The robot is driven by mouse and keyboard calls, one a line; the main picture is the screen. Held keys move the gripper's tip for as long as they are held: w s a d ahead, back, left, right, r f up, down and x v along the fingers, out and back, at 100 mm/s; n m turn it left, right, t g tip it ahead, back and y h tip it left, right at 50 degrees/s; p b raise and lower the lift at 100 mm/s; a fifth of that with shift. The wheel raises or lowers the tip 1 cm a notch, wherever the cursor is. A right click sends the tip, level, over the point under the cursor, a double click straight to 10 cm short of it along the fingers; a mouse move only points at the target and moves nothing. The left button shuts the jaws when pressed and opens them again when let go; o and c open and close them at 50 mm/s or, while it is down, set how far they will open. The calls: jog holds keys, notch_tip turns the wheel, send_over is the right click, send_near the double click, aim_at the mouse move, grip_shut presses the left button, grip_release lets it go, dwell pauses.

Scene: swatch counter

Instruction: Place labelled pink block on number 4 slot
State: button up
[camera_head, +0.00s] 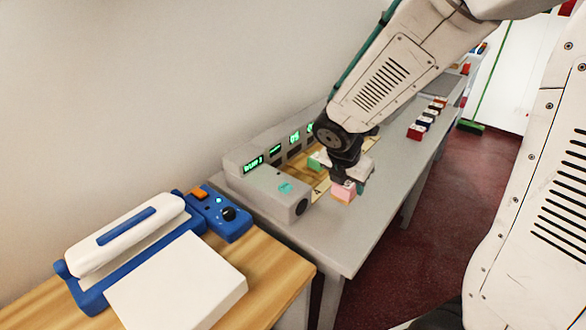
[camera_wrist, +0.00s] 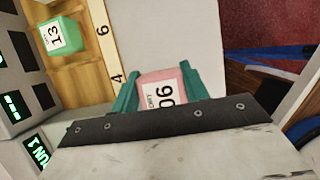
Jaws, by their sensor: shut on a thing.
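The pink block (camera_wrist: 167,88) with a white label reading 06 is held between the green fingers of my gripper (camera_wrist: 170,92). In the head view the pink block (camera_head: 343,191) hangs below my gripper (camera_head: 346,180), over the grey counter near the wooden slot rack. The rack (camera_wrist: 88,75) has printed numbers, with 4 and 6 visible along its edge. The 4 mark lies just left of the block in the wrist view. A green block (camera_wrist: 60,35) labelled 13 sits in the rack by the 6 mark. My arm hides part of the rack in the head view.
A grey console (camera_head: 262,183) with green displays stands behind the rack. A blue and white sealing device (camera_head: 130,240) and a white slab (camera_head: 178,285) are on the wooden table at left. Several coloured blocks (camera_head: 424,122) line the counter's far end. Bare counter (camera_head: 345,235) lies in front.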

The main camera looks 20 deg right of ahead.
send_over(306, 178)
jog(key=s+a, duration=0.1)
jog(key=shift+s+f, duration=0.1)
jog(key=shift+f, duration=0.6)
jog(key=shift+a+f, duration=0.15)
jog(key=shift+f, duration=1.6)
jog(key=shift+f, duration=0.1)
jog(key=shift+f, duration=0.1)
jog(key=o, duration=1.1)
jog(key=shift+c, duration=0.2)
